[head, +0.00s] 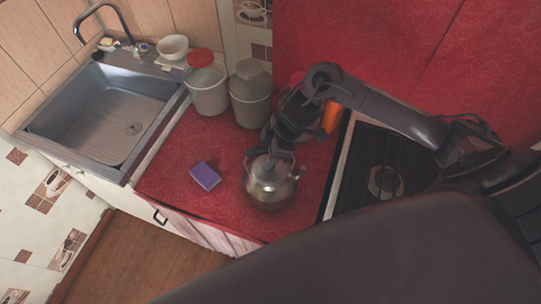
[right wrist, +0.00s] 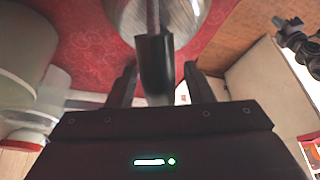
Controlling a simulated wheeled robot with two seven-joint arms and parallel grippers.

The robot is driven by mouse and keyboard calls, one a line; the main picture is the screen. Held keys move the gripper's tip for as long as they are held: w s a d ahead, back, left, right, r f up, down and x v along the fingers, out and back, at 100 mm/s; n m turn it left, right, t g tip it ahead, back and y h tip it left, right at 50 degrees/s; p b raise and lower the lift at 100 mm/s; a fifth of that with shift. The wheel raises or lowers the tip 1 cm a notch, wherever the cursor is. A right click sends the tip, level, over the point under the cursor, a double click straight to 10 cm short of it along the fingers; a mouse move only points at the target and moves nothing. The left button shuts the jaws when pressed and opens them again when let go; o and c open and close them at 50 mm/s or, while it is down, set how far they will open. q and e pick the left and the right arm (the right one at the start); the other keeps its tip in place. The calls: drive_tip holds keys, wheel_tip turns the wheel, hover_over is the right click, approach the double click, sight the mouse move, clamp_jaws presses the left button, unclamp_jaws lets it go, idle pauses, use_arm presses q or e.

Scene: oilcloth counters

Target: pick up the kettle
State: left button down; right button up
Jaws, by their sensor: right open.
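The kettle (head: 268,190) is a shiny metal pot standing upright on the red counter, left of the stove. My right gripper (head: 280,155) reaches down over its top from behind. In the right wrist view, the kettle's rounded body (right wrist: 190,18) is at the top, and its dark handle (right wrist: 153,65) stands between the two fingers of the right gripper (right wrist: 160,85). The fingers are apart, with a visible gap on each side of the handle. In the head view the gripper hides part of the kettle's top. My left gripper is not seen.
A purple sponge-like block (head: 205,176) lies left of the kettle. A red-lidded canister (head: 208,92) and a grey canister (head: 250,95) stand behind. The black stove (head: 362,165) is right, and the sink (head: 95,115) left. An orange object (head: 331,117) is partly hidden behind my right arm.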

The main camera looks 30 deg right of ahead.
drive_tip(key=shift+s, duration=0.1)
drive_tip(key=shift+c, duration=0.5)
clamp_jaws()
drive_tip(key=shift+r, duration=0.1)
idle(0.6)
drive_tip(key=shift+w, duration=0.2)
